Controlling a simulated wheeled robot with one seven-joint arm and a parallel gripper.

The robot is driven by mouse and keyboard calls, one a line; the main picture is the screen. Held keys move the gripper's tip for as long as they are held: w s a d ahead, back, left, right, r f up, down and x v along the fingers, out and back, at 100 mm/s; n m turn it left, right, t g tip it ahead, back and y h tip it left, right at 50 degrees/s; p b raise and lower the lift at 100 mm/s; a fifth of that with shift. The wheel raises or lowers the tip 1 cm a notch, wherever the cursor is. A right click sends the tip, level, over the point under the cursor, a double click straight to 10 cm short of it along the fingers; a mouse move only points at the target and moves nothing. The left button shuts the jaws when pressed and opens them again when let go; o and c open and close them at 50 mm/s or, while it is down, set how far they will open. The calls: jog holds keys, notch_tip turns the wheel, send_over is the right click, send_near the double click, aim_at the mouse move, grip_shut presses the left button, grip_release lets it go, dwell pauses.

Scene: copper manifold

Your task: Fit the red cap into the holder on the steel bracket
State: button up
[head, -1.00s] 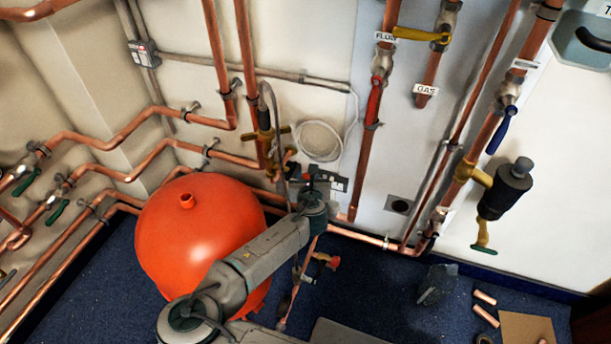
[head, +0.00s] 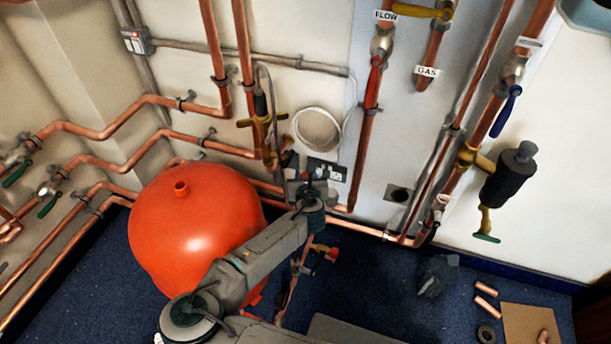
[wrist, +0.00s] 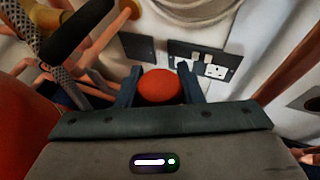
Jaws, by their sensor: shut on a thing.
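My gripper (wrist: 160,92) shows in the wrist view with its two dark fingers on either side of the round red cap (wrist: 160,86). It is shut on the cap, and the cap's red face shows between the fingertips. In the head view, my gripper (head: 316,184) is in front of the lower wall, close to the socket plate and right of the brass valve on the vertical pipes. The cap is too small there to make out clearly. I cannot pick out the steel bracket or its holder in either view.
A large orange-red vessel (head: 190,235) stands left of my arm. Brass valve fittings (head: 262,122) and a braided hose (wrist: 50,45) are close on the left. A socket plate (wrist: 212,66) is on the wall beyond my gripper. Loose copper pieces (head: 486,288) lie on the blue floor.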

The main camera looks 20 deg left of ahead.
jog(key=shift+f, duration=0.2)
jog(key=shift+s+f+b, duration=0.1)
jog(key=shift+f+b, duration=0.95)
jog(key=shift+f, duration=0.15)
jog(key=shift+d+f+b, duration=0.1)
jog(key=shift+f+b, duration=0.3)
jog(key=shift+f, duration=0.3)
dwell(0.3)
